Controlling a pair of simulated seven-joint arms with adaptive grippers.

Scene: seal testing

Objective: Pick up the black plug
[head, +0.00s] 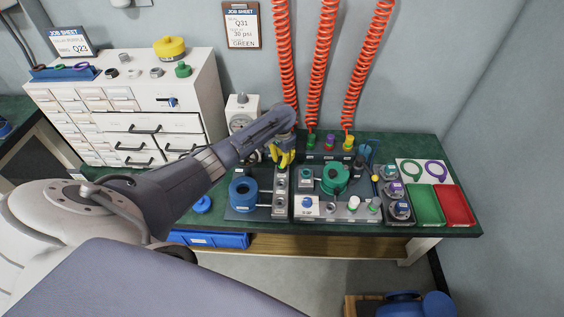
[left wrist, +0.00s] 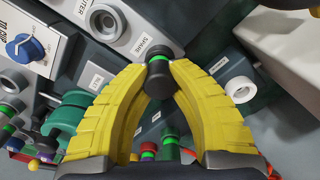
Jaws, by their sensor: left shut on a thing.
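My left gripper (head: 283,160) is over the back of the workbench, above the metal strip of round sockets (head: 280,183). In the left wrist view its yellow fingers (left wrist: 158,72) are closed on the black plug (left wrist: 159,82). The plug is a small dark cylinder with a green band, pinched between the fingertips. A socket (left wrist: 106,22) beside a "SPARE" label shows up and left of it. I cannot tell whether the plug's far end is clear of a seat. The fingers hide the plug in the head view. My right gripper is not in view.
A blue ring fixture (head: 243,193) and green round fixture (head: 335,178) flank the strip. Red coiled hoses (head: 318,60) hang behind. A green tray (head: 425,204) and red tray (head: 456,206) lie at the right. A white drawer cabinet (head: 140,110) stands left.

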